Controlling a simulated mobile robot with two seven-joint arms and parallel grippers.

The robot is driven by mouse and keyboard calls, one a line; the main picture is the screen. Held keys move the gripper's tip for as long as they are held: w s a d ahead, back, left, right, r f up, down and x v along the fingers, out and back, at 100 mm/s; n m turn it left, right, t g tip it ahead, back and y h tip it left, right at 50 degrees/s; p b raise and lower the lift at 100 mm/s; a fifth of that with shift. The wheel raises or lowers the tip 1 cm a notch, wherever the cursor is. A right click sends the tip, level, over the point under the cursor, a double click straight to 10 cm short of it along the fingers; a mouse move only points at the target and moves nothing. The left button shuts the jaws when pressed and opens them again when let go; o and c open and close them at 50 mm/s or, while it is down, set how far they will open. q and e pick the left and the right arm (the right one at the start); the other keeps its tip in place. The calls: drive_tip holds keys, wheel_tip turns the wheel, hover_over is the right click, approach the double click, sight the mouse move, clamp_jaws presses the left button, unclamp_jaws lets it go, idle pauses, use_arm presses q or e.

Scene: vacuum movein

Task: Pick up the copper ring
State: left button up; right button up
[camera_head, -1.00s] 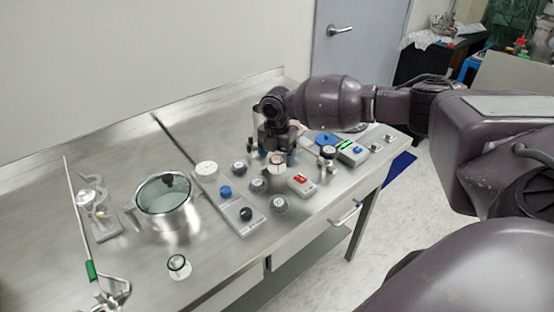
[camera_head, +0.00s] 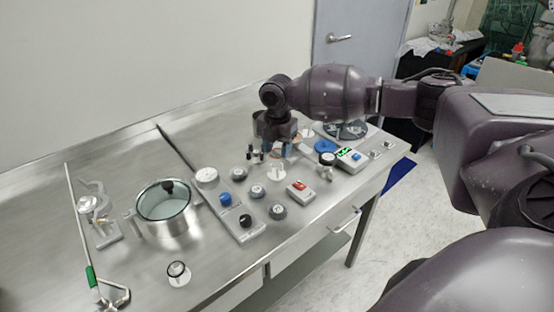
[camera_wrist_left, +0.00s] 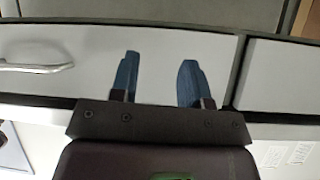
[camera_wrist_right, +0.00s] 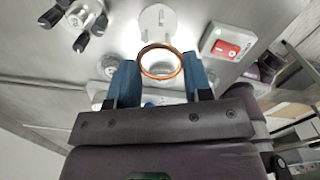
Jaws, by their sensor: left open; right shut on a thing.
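The copper ring (camera_wrist_right: 160,77) shows in the right wrist view, a thin orange band between the blue fingers of my right gripper (camera_wrist_right: 160,82). My right gripper is shut on it, above the metal bench. In the head view my right gripper (camera_head: 278,152) hangs over the parts at the middle of the bench, and the ring is mostly hidden there. My left gripper (camera_wrist_left: 160,68) is open and empty in the left wrist view, in front of a pale drawer front. It is not in the head view.
A red-button box (camera_head: 300,191) and several knobs stand near my right gripper. A box with a green display (camera_head: 350,157) is to its right. A lidded glass-and-metal pot (camera_head: 166,208) stands at the left, with a grey panel (camera_head: 247,228) beside it. The bench's far left surface is mostly clear.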

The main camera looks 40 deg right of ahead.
wheel_tip(320, 180, up, 15)
drive_tip(key=p, duration=0.1)
drive_tip(key=shift+w+r, duration=0.15)
drive_tip(key=shift+a, duration=0.1)
idle(0.5)
